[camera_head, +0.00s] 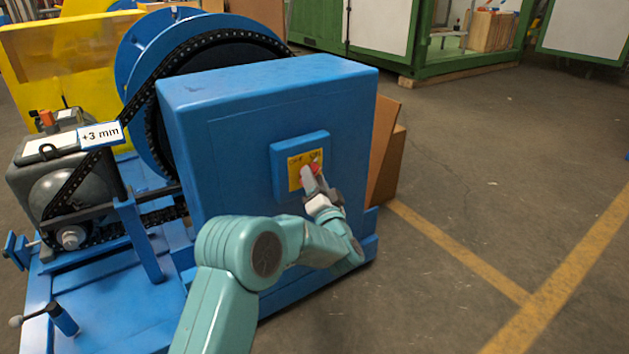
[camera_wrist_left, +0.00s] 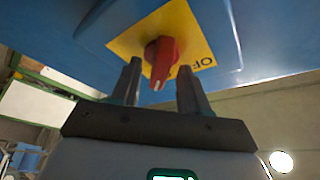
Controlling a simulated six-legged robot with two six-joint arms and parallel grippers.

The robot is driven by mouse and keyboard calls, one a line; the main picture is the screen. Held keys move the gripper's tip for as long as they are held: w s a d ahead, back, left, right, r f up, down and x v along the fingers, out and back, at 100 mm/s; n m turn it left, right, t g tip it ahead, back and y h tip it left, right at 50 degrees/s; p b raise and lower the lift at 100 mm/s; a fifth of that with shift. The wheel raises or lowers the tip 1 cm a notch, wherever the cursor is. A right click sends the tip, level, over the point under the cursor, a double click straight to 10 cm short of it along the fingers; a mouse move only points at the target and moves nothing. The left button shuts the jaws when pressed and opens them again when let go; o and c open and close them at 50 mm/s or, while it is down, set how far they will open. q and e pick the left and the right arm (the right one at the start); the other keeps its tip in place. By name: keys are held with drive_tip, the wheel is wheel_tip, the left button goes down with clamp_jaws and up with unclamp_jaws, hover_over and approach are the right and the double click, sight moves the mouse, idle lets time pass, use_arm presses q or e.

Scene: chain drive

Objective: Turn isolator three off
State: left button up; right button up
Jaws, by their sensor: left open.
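The isolator is a red rotary knob (camera_wrist_left: 161,62) on a yellow plate (camera_wrist_left: 185,28), fixed to a blue box on the blue cabinet. In the head view the yellow plate (camera_head: 297,177) shows on the cabinet's front, with the red knob (camera_head: 314,168) partly covered by my gripper. My left gripper (camera_wrist_left: 158,80) is open, one finger on each side of the knob's lower part in the wrist view. I cannot tell whether the fingers touch it. The knob's white mark points down and slightly left in the wrist view. Part of the word OFF shows right of it. My right gripper is not seen.
The blue cabinet (camera_head: 240,110) stands beside a large chain wheel (camera_head: 150,50) and a grey motor (camera_head: 75,185) labelled +3 mm. Brown boards (camera_head: 385,150) lean behind the cabinet. The floor at the right, with yellow lines, is clear.

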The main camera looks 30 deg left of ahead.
use_arm(q)
clamp_jaws()
drive_tip(key=shift+n, duration=0.3)
drive_tip(key=shift+w+d+n+g+y, duration=0.1)
drive_tip(key=shift+n+g+y, duration=0.65)
drive_tip(key=shift+n+g, duration=2.25)
drive_tip(key=shift+w+n+g+y, duration=0.1)
drive_tip(key=shift+n+g+y, duration=0.7)
drive_tip(key=shift+n, duration=4.4)
drive_tip(key=shift+w+d+n+g+y, duration=0.1)
drive_tip(key=shift+n+g+y, duration=0.65)
drive_tip(key=shift+n+g, duration=2.2)
drive_tip(key=n+t, duration=0.2)
drive_tip(key=shift+n, duration=0.35)
